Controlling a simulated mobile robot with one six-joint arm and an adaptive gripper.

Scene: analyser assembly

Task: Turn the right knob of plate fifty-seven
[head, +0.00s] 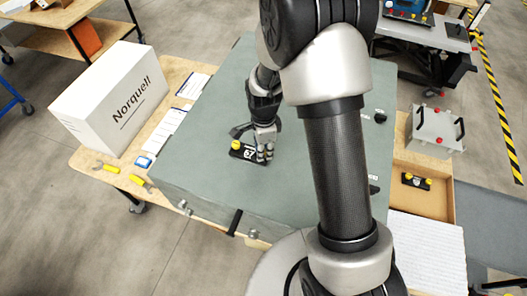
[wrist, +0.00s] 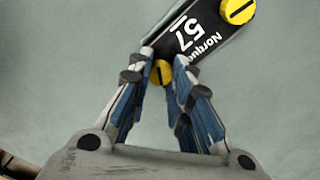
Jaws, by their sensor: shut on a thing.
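Plate fifty-seven (head: 246,153) is a black plate marked "57" lying on the grey-green top of the large case. It also shows at the top of the wrist view (wrist: 205,35), turned at an angle. Its left yellow knob (head: 236,146) is free, and shows at the upper right of the wrist view (wrist: 237,11). My gripper (head: 264,157) points down at the plate's right end. In the wrist view its fingertips (wrist: 163,66) are shut around the right yellow knob (wrist: 160,73). The fingers hide that knob in the head view.
A white Norquell box (head: 110,98) and yellow-handled tools (head: 107,168) are at the left. The grey-green case top (head: 200,165) is clear left of the plate.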

